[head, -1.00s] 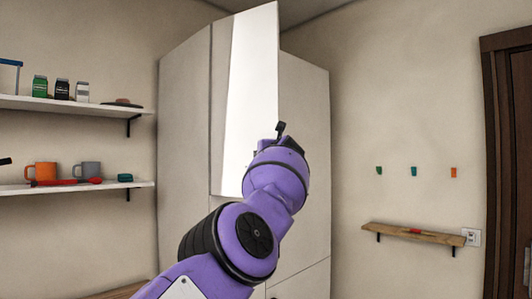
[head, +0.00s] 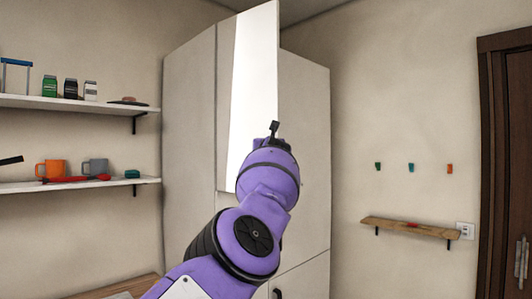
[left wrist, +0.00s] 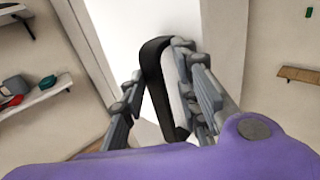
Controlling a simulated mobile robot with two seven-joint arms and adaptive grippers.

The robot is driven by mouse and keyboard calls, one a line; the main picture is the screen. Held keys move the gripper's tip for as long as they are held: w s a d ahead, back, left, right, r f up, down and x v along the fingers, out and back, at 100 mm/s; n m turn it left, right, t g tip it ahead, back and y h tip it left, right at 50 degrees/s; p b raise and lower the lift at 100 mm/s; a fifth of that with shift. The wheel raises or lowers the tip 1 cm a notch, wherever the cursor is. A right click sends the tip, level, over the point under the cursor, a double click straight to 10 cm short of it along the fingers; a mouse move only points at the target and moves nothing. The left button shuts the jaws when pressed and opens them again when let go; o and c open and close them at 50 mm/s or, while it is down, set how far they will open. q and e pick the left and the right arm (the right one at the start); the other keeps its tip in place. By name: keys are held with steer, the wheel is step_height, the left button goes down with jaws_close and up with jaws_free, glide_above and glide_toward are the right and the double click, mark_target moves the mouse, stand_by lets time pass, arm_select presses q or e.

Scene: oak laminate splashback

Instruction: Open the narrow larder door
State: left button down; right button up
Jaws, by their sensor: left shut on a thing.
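The narrow larder door (head: 255,75) is a tall pale panel on the tall cabinet. It stands ajar, its right edge swung out towards me and its left edge at the cabinet front. Its black bar handle (left wrist: 152,75) shows in the left wrist view, near the door's edge. My left gripper (left wrist: 163,82) is shut on this handle, with grey fingers on both sides of it. In the head view my purple left arm hides most of the gripper and the lower part of the door. My right gripper is in neither view.
The tall cabinet (head: 190,140) has a lower door with a dark handle (head: 277,293). Wall shelves with jars (head: 70,88) and mugs (head: 95,167) are at the left. A small wooden shelf (head: 410,229) and a dark brown door (head: 503,160) are at the right.

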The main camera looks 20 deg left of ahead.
arm_select(q)
steer(key=c, duration=1.6)
jaws_free()
steer(key=shift+s+a+r+y, duration=0.15)
steer(key=shift+a+y, duration=0.15)
steer(key=shift+a, duration=0.9)
steer(key=v, duration=0.6)
steer(key=d+v, duration=0.1)
steer(key=v, duration=0.5)
steer(key=shift+d, duration=0.1)
